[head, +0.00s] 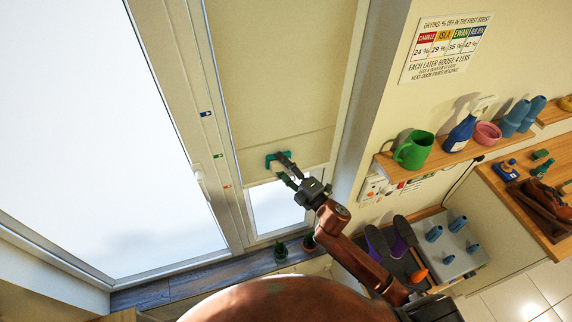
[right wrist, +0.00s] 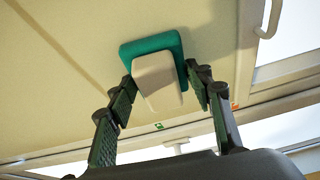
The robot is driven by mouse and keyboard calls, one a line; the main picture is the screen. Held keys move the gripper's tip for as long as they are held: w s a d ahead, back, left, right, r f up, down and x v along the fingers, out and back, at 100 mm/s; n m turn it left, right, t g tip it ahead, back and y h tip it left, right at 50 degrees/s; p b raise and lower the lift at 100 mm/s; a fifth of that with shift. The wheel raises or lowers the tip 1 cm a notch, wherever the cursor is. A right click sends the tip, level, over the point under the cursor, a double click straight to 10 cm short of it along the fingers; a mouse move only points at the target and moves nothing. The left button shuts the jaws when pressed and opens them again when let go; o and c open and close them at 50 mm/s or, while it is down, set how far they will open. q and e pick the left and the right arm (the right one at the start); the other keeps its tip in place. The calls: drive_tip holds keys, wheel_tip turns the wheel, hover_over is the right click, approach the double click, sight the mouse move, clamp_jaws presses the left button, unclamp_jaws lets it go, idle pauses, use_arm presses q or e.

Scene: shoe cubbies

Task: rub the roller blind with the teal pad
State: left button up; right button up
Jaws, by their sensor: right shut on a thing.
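The roller blind (head: 275,75) is a cream sheet pulled most of the way down the narrow right-hand window; it fills much of the right wrist view (right wrist: 60,50). The teal pad (head: 271,160) is at the lower part of the blind, just above its bottom edge. In the right wrist view the teal pad (right wrist: 150,47) has a pale grip block and appears to lie against the blind; exact contact is hard to tell. My right gripper (head: 287,168) is shut on the pad's block, one finger on each side (right wrist: 160,77). My left gripper is not in view.
A window handle (head: 199,178) is left of the blind. Small potted cacti (head: 281,251) stand on the sill below.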

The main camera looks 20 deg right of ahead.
drive_tip(key=shift+a, duration=0.1)
drive_tip(key=shift+s, duration=0.55)
drive_tip(key=s, duration=0.2)
drive_tip(key=shift+s+p, duration=0.35)
drive_tip(key=shift+p, duration=0.05)
drive_tip(key=shift+s, duration=1)
drive_tip(key=s, duration=0.3)
drive_tip(key=shift+p, duration=0.3)
drive_tip(key=shift+f, duration=0.1)
